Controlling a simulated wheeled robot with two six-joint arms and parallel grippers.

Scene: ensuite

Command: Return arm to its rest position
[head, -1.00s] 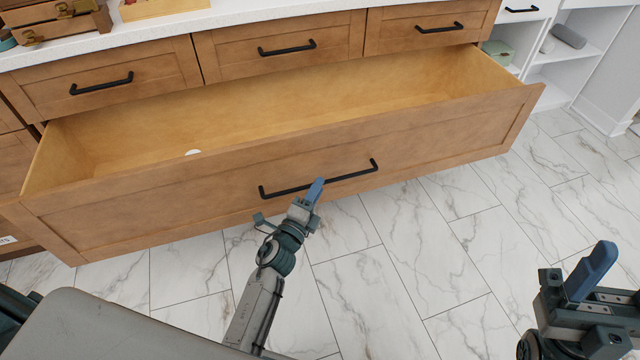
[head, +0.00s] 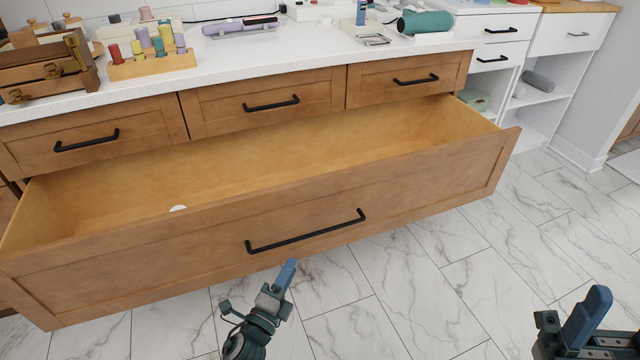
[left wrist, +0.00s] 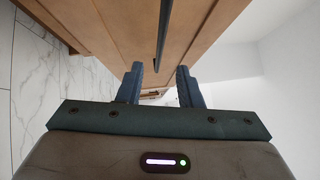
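My left gripper (head: 284,276) is in front of the open drawer, just below its black bar handle (head: 306,232) in the head view. It is clear of the handle. In the left wrist view its two blue fingers stand apart with nothing between them (left wrist: 160,84), and the handle bar (left wrist: 163,35) shows beyond them. My right gripper (head: 585,318) is at the lower right of the head view, over the floor; only one blue finger shows clearly. The wide wooden drawer (head: 400,186) is pulled far out, with a small white round thing (head: 178,208) inside.
The white counter (head: 240,70) holds a wooden rack (head: 150,66) of coloured bottles, a wooden box (head: 45,72) and a teal roll (head: 425,22). White shelves (head: 540,95) stand at the right. The marble tiled floor (head: 480,260) is free in front of the drawer.

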